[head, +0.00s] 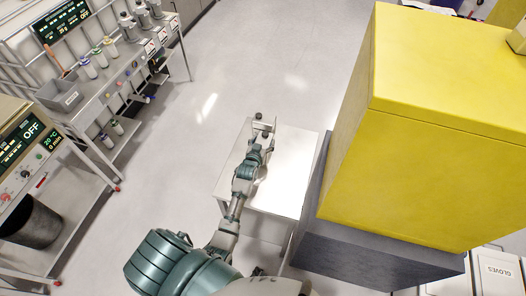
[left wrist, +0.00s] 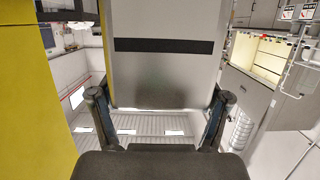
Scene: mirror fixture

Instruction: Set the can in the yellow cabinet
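The yellow cabinet (head: 440,170) stands at the right in the head view, on a dark grey base. Its yellow side also shows at the left edge of the left wrist view (left wrist: 35,110). My left gripper (head: 263,129) is over the far part of a small white table, left of the cabinet. Its two fingers are spread wide in the left wrist view (left wrist: 160,97). A grey surface with a black band (left wrist: 165,75) shows between them; I cannot tell what it is. A small dark round thing (head: 259,116) is just beyond the fingertips. I cannot make out the can. My right gripper is not in view.
The white table (head: 285,185) looks bare beside my arm and stands close to the cabinet's grey base (head: 375,260). A bench with bottles and a grey bin (head: 62,98) stands at the left. The floor (head: 215,75) between is clear.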

